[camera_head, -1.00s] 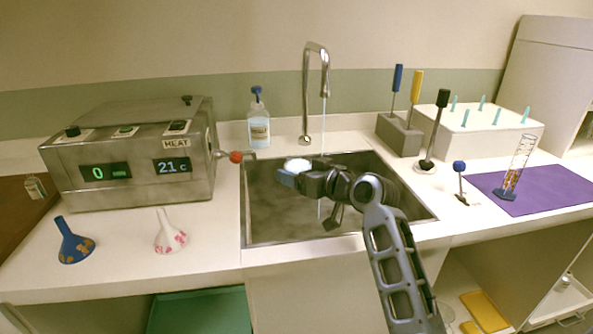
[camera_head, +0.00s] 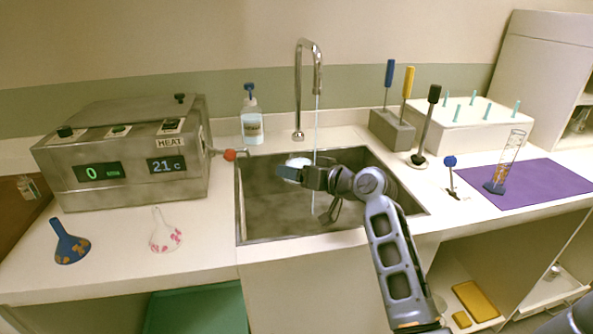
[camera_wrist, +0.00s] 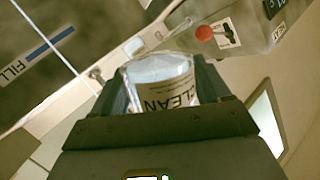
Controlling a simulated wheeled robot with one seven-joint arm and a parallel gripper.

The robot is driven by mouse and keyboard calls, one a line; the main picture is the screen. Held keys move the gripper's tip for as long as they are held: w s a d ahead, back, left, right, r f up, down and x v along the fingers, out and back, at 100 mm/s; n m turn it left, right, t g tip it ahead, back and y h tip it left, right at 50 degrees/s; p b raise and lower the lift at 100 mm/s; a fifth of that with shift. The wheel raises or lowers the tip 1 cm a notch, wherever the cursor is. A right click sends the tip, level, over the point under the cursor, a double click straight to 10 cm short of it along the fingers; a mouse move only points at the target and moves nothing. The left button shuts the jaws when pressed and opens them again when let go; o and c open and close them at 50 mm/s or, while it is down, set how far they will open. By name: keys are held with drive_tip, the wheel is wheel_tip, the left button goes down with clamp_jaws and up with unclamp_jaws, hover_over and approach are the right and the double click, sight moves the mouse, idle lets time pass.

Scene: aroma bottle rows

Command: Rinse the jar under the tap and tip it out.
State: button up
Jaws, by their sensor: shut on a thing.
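The jar is in my gripper (camera_head: 292,174), which is shut on it above the left part of the sink (camera_head: 240,230). In the wrist view the jar (camera_wrist: 165,88) is clear, with a pale label reading CLEAN and a whitish top or content. In the head view only a white bit of the jar (camera_head: 298,162) shows behind the fingers; the rest is hidden. The tap (camera_head: 299,90) arches over the sink and a thin water stream (camera_head: 316,120) falls from it. The stream passes just right of the jar, by the gripper; I cannot tell whether water enters the jar.
A steel bath (camera_head: 130,155) reading 21 C stands left, with a red-knobbed valve (camera_head: 229,155) near the sink. A pump bottle (camera_head: 251,120) stands behind the sink. Blue (camera_head: 70,243) and patterned (camera_head: 165,235) funnels are front left. A purple mat (camera_head: 530,185) lies right.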

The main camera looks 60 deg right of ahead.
drive_tip(key=shift+s+d+f+m, duration=0.1)
drive_tip(key=shift+d+f+m, duration=0.15)
drive_tip(key=shift+d+m, duration=0.15)
drive_tip(key=shift+d, duration=0.1)
drive_tip(key=shift+s+d+f+m+y, duration=0.1)
drive_tip(key=shift+d+f+m+y, duration=0.25)
drive_tip(key=shift+m, duration=0.15)
drive_tip(key=shift+f, duration=0.1)
idle(0.6)
drive_tip(key=shift+d+f+m+y+p, duration=0.2)
drive_tip(key=shift+m+y+p, duration=0.1)
drive_tip(key=shift+m, duration=0.3)
drive_tip(key=shift+f, duration=0.1)
drive_tip(key=shift+f+m, duration=0.25)
drive_tip(key=shift+m, duration=0.25)
